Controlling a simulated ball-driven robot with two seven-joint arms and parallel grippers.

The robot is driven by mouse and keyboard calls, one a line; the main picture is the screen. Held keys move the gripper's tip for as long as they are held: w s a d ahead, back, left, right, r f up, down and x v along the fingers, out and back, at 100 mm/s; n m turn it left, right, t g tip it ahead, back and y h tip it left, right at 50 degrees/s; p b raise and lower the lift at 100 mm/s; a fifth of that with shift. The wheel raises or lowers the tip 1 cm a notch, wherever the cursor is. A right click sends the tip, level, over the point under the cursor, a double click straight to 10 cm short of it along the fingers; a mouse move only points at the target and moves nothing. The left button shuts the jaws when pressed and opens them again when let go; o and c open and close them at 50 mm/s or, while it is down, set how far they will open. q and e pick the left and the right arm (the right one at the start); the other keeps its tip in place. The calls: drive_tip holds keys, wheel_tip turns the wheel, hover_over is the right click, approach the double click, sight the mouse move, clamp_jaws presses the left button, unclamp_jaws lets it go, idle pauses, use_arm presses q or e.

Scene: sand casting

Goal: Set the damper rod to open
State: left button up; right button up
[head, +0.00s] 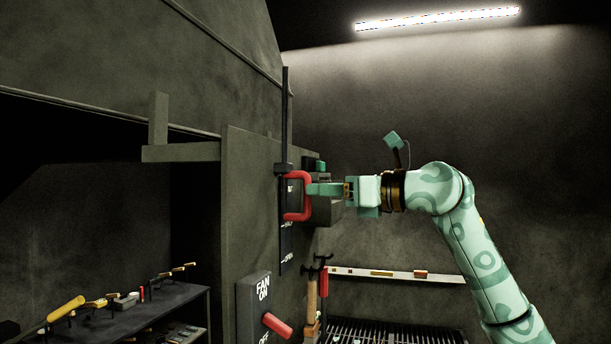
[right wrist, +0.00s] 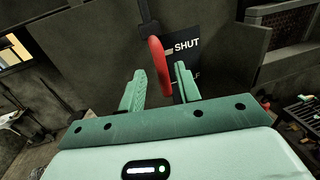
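The damper rod (head: 286,120) is a dark upright bar on the side of the grey furnace housing, with a red loop handle (head: 306,205). The handle, also in the right wrist view (right wrist: 158,62), sits level with the upper end of the label plate (head: 287,240), beside the word SHUT (right wrist: 187,47). HALF and OPEN marks are lower on the plate. My right gripper (head: 311,189) is at the handle from the right. In the right wrist view its two fingers (right wrist: 160,78) are apart, with the handle between their tips and gaps visible. My left gripper is not in view.
A fan switch box (head: 254,300) with a red lever (head: 277,325) is below the rod. Tools hang below right, near a dark grate (head: 385,331). A shelf with small tools (head: 130,310) is at lower left. A wall ledge (head: 440,277) runs behind my right arm.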

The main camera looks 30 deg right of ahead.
sight(307, 208)
drive_tip(key=p+x, duration=0.1)
drive_tip(key=x, duration=0.2)
drive_tip(key=shift+w, duration=0.35)
drive_tip(key=shift+w+a, duration=0.25)
drive_tip(key=shift+d, duration=0.1)
clamp_jaws()
wheel_tip(307, 208, down, 15)
drive_tip(key=b, duration=1.1)
drive_tip(key=shift+f, duration=0.1)
unclamp_jaws()
